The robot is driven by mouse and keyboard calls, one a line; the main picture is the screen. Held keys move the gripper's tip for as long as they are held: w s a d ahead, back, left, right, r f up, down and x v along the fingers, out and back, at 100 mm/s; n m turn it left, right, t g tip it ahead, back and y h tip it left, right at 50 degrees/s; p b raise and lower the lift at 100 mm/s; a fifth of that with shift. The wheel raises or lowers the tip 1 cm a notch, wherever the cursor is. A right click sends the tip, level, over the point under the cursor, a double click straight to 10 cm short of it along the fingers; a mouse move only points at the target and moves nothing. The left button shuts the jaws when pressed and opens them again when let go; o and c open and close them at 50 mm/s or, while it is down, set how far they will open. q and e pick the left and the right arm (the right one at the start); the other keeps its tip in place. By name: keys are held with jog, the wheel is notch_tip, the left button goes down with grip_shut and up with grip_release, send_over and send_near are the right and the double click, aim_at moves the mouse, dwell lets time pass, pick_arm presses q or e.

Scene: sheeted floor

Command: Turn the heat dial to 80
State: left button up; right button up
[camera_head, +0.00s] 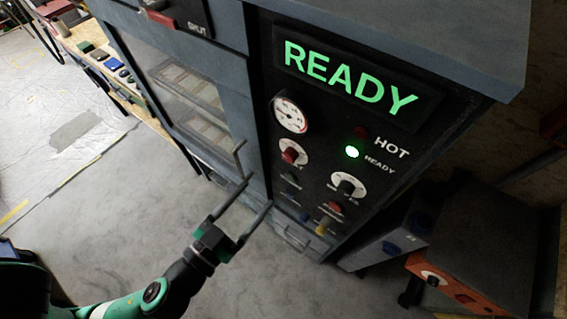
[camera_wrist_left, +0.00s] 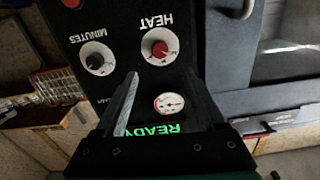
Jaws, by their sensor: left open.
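The heat dial (camera_head: 290,156) is a red knob on a round white face on the dark control panel. It also shows in the left wrist view (camera_wrist_left: 160,47), upside down under its HEAT label. The number it points to is too small to read. My left gripper (camera_head: 257,192) is open and empty, its two fingers spread in front of the panel, to the lower left of the dial and apart from it. My right gripper is not in view.
A black minutes dial (camera_head: 347,187) sits to the lower right of the heat dial, with several small buttons below. A round gauge (camera_head: 291,116) is above, under the lit green READY display (camera_head: 348,77). The oven door (camera_head: 190,95) and its handle are to the left.

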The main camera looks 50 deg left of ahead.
aim_at(287, 158)
pick_arm(q)
jog(key=p+x, duration=0.2)
jog(key=x, duration=0.8)
jog(key=shift+w+r+p, duration=0.15)
jog(key=shift+w+p, duration=0.05)
jog(key=shift+p, duration=0.2)
jog(key=shift+w+a, duration=0.2)
jog(key=shift+w, duration=0.3)
grip_shut()
